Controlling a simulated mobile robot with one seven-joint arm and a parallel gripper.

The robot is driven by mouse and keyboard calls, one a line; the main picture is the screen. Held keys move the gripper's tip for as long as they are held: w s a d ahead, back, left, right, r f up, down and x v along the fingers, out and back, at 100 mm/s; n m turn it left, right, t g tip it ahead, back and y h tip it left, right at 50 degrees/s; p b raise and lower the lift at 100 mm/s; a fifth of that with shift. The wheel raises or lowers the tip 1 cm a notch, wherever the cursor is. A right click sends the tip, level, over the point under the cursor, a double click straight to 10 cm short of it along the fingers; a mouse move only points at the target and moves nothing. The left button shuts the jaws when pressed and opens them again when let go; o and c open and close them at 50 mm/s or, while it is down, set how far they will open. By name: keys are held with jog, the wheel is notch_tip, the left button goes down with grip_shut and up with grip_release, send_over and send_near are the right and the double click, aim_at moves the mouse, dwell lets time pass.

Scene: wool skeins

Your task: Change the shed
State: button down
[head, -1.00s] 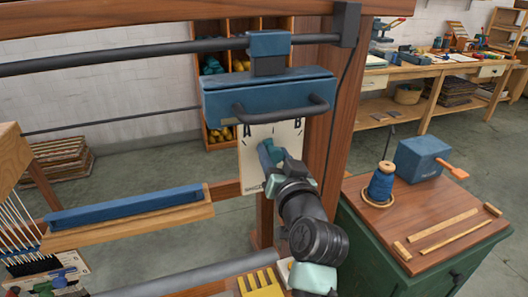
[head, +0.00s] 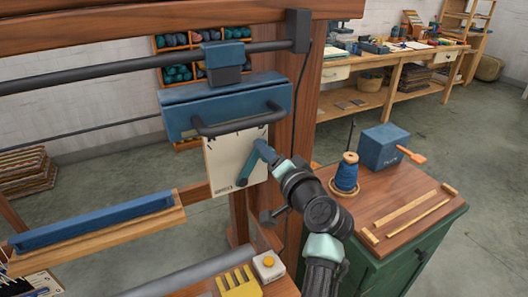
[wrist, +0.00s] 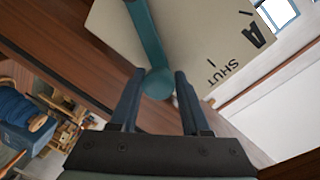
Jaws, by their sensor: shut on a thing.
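A pale plate (head: 222,158) hangs below a blue box with a dark bar handle. In the wrist view the plate (wrist: 205,35) shows the letter A and the word SHUT. A teal lever (head: 246,173) lies across the plate, tilted up to the right towards my gripper (head: 262,149). In the wrist view my gripper (wrist: 160,78) is shut on the rounded end of the lever (wrist: 142,25). The lever's pivot is out of the wrist view. My gripper is at the plate's right edge in the head view.
The dark bar handle (head: 240,124) is just above the plate, and a wooden post (head: 293,130) stands behind my gripper. A cabinet (head: 405,205) at right holds a blue yarn cone (head: 347,173), a blue box (head: 383,147) and wooden sticks.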

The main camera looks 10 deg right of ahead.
jog(key=shift+f, duration=0.1)
dwell(0.3)
jog(key=shift+c, duration=2.2)
grip_release()
jog(key=shift+s, duration=0.1)
jog(key=v, duration=1.2)
jog(key=shift+s+d, duration=0.25)
jog(key=shift+s, duration=0.1)
